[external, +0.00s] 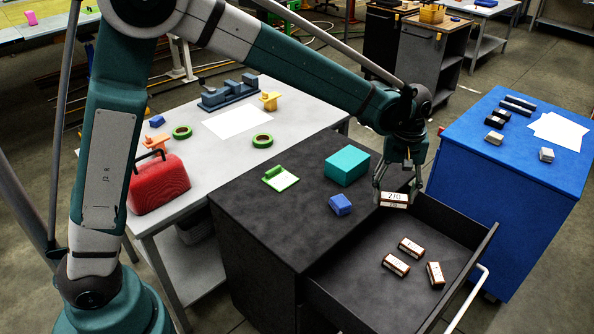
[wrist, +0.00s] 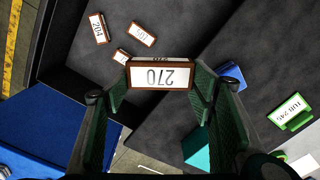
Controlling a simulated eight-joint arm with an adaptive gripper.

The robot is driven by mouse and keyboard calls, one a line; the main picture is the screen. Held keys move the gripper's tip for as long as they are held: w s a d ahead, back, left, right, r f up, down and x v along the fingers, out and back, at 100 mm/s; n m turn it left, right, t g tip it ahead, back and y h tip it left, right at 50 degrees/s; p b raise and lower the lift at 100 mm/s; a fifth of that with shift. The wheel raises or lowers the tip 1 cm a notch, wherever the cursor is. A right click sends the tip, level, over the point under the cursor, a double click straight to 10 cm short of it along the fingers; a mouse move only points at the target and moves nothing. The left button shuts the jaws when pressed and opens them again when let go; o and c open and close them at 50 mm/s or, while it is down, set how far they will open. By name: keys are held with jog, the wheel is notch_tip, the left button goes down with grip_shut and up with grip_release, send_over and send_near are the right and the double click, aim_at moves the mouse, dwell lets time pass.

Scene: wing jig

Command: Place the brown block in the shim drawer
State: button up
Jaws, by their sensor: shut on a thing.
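My gripper (external: 394,188) is shut on a brown block (external: 394,200) with a white label reading 270. The held block also shows between the fingertips in the wrist view (wrist: 160,75). It is in the air near the back corner of the open black drawer (external: 352,302); I cannot tell whether it is over the drawer's inside. Three similar brown blocks with white labels lie in the drawer: one (external: 411,247) farther back, one (external: 396,265) nearer and left, one (external: 434,275) to the right.
A blue cabinet (external: 500,200) with small blocks and papers stands at the right. The drawer's front and left floor are clear.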

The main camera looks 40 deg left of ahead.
jog(key=s+d+m+b, duration=0.1)
jog(key=s+d, duration=0.5)
jog(key=d, duration=0.3)
jog(key=s+d+m, duration=0.1)
jog(key=s+d, duration=0.4)
jog(key=d, duration=0.5)
send_over(406, 310)
notch_tip(406, 310, down, 7)
jog(key=shift+f, duration=0.85)
notch_tip(406, 310, down, 14)
jog(key=b, duration=0.3)
jog(key=shift+r, duration=0.25)
jog(key=shift+f+b, duration=0.45)
jog(key=shift+f, duration=1.8)
jog(key=shift+f, duration=0.15)
